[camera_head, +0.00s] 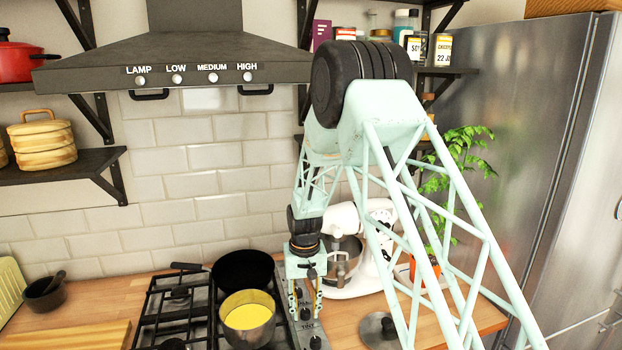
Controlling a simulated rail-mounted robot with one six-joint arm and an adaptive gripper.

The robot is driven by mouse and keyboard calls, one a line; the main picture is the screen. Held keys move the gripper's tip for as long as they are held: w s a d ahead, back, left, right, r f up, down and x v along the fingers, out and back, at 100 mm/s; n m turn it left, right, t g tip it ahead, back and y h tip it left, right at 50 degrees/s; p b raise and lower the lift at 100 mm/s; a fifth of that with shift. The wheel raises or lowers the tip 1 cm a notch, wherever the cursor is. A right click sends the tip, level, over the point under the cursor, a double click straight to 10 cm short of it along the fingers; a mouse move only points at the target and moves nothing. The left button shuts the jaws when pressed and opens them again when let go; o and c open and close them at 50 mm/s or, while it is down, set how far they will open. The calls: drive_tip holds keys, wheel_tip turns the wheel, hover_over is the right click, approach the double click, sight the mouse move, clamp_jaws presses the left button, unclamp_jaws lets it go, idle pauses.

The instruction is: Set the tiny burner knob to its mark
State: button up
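A strip of dark burner knobs runs along the right side of the gas hob (172,305). One knob (305,314) shows just below my gripper, and another knob (315,343) sits nearer the front. The lettering on the strip is too small to read with certainty, so I cannot tell which knob is the tiny burner's, and no mark is clear. My gripper (306,306) points down over the strip with its two fingers apart. The upper knob appears between or just behind the fingertips; I cannot tell whether they touch it.
A pot with yellow contents (248,316) and a black pan (243,269) stand on the hob left of my gripper. A white stand mixer (352,282) is close on the right. A round metal lid (379,329) lies on the wooden counter. The range hood (180,50) hangs above.

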drive_tip(key=c, duration=0.6)
drive_tip(key=shift+o, duration=0.2)
